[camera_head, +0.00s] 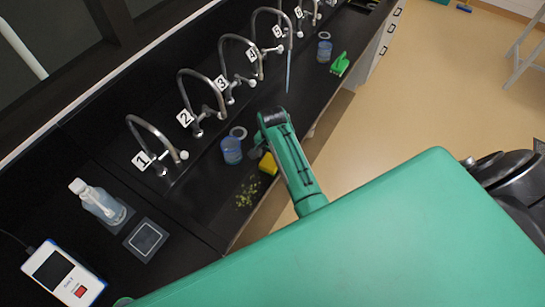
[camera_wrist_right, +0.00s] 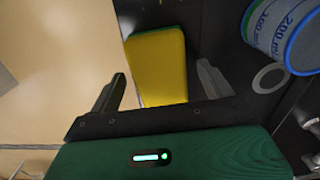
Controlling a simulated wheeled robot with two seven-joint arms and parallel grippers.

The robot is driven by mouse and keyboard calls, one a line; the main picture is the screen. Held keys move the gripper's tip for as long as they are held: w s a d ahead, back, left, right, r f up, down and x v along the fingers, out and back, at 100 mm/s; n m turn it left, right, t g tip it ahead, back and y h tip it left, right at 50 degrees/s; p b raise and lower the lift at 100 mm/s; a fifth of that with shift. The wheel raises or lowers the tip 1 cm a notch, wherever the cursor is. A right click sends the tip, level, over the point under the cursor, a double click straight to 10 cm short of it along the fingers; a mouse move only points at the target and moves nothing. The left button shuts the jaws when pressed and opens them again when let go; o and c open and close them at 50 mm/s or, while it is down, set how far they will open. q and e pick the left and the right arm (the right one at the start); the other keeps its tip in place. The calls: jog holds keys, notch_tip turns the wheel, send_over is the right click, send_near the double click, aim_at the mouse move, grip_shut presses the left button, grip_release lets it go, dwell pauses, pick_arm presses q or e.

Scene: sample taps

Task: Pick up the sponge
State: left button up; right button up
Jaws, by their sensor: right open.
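The yellow sponge (camera_head: 268,163) lies near the front edge of the black bench, partly behind my right arm. In the right wrist view the sponge (camera_wrist_right: 158,62) is yellow with a thin green edge. My right gripper (camera_wrist_right: 161,70) is open; its two dark fingers appear on either side of the sponge's near part. I cannot tell how far above it they are, and I see no grip on it. In the head view the right fingers are mostly hidden by the wrist. My left gripper does not show.
A blue-marked beaker (camera_head: 231,150) and a pale ring (camera_head: 238,132) stand close to the sponge. Numbered curved taps (camera_head: 150,135) line the back. A bottle (camera_head: 95,200) and white meter (camera_head: 63,275) sit at left.

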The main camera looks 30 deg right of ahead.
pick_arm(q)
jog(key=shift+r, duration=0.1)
pick_arm(e)
jog(key=shift+f, duration=0.55)
jog(key=c, duration=1)
jog(key=shift+w+r, duration=0.1)
jog(key=shift+c, duration=0.3)
